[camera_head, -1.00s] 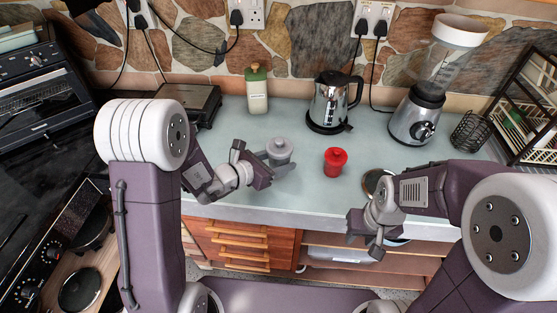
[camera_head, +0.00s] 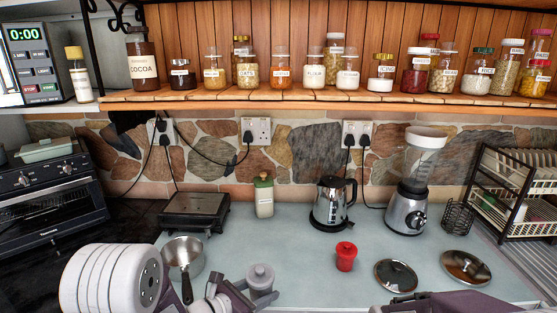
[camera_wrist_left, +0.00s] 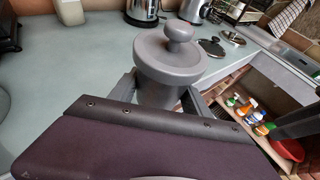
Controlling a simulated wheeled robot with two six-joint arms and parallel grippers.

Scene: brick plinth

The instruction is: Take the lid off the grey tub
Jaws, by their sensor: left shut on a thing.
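The grey tub (camera_head: 262,289) is at the bottom of the head view, with its grey knobbed lid (camera_head: 260,271) on top. In the left wrist view the lid (camera_wrist_left: 170,58) sits on the tub (camera_wrist_left: 157,96), knob upward and slightly tilted in the picture. My left gripper (camera_head: 252,297) is shut on the tub's body, with one finger on each side below the lid; the wrist view shows both fingers (camera_wrist_left: 158,97). The tub's base is hidden, so I cannot tell whether it touches the counter.
A red lidded pot (camera_head: 346,257) stands right of the tub. A saucepan (camera_head: 183,254) is at the left. Two pan lids (camera_head: 396,275) (camera_head: 466,267) lie at the right. A kettle (camera_head: 333,203), blender (camera_head: 408,205) and green-topped bottle (camera_head: 264,195) stand behind. The middle counter (camera_head: 300,245) is clear.

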